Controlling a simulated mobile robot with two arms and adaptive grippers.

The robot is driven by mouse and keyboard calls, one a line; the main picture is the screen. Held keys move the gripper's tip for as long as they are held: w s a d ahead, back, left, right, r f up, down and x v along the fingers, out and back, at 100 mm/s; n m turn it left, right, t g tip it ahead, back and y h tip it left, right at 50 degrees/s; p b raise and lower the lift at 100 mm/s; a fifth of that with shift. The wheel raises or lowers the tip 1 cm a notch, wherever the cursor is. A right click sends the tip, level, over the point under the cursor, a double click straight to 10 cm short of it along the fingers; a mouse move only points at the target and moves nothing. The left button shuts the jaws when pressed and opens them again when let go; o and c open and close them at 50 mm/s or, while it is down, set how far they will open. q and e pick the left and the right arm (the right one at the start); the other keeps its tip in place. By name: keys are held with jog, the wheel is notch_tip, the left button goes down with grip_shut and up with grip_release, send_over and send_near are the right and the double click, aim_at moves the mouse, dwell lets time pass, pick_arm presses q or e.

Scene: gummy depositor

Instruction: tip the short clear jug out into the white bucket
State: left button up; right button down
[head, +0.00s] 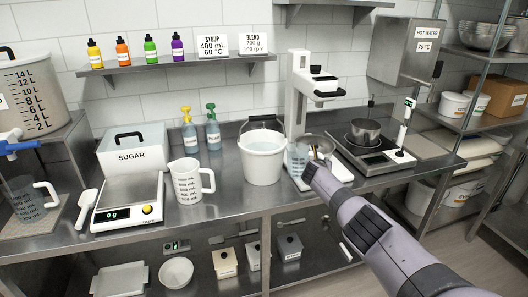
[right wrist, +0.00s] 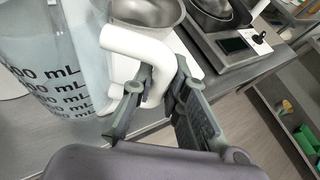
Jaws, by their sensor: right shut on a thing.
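The short clear jug (head: 297,159) stands close to the right of the white bucket in the head view, partly hidden by my right gripper (head: 313,165). In the right wrist view the jug (right wrist: 45,60) fills the left side, with dark mL marks and pale bluish contents. My right gripper (right wrist: 155,88) is shut on its white handle (right wrist: 142,45). The jug looks upright; whether it touches the counter is unclear. The white bucket (head: 263,167) stands upright on the counter, its dark bail raised at the back.
A white measuring jug (head: 188,182) and a scale (head: 127,203) stand left of the bucket. Behind the held jug are a white stand mixer (head: 299,85) and a steel bowl (head: 318,144). A hot plate with a pot (head: 365,132) is on the right.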

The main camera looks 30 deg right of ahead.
pick_arm(q)
notch_tip(320, 180, up, 9)
jog(key=s+p, duration=0.1)
jog(key=p, duration=0.8)
jog(key=shift+d+f+p, duration=0.15)
jog(key=shift+f+p, duration=0.05)
jog(key=shift+p, duration=0.1)
pick_arm(e)
jog(key=s+a+r, duration=0.2)
jog(key=s+r, duration=0.2)
jog(key=s, duration=0.4)
jog(key=shift+s+a+m, duration=0.2)
jog(key=shift+a+m, duration=0.15)
jog(key=shift+m, duration=0.05)
jog(key=shift+w, duration=0.1)
